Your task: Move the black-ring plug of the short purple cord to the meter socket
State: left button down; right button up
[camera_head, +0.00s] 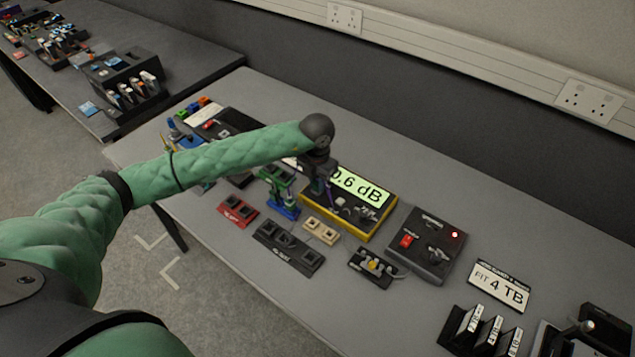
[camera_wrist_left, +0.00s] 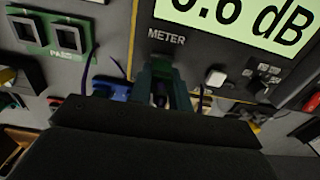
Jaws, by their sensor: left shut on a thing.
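The meter (camera_head: 352,210) is a yellow-edged box with a lit green display reading 0.6 dB; its face and METER label also show in the wrist view (camera_wrist_left: 215,45). My left gripper (camera_head: 318,186) points down at the meter's left part. In the wrist view its fingertips (camera_wrist_left: 163,84) are shut just below the METER label, on what appears to be the purple cord's plug. The plug and its ring are mostly hidden, as is the meter socket; I cannot tell whether they touch. Purple cord (camera_wrist_left: 118,68) shows beside the fingers. My right gripper is out of view.
Left of the meter stand a green two-socket block (camera_wrist_left: 55,36) and a blue piece (camera_head: 286,208). Red (camera_head: 238,210), beige (camera_head: 321,231) and dark (camera_head: 288,247) socket blocks lie in front.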

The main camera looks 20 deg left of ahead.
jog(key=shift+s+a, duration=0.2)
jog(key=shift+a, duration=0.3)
pick_arm(q)
jog(key=c, duration=1.2)
grip_release()
jog(key=shift+r, duration=0.2)
jog(key=shift+r+p, duration=0.7)
jog(key=shift+r, duration=1.75)
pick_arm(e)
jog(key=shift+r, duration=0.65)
pick_arm(q)
jog(key=shift+r+p, duration=0.3)
jog(key=shift+r, duration=1.7)
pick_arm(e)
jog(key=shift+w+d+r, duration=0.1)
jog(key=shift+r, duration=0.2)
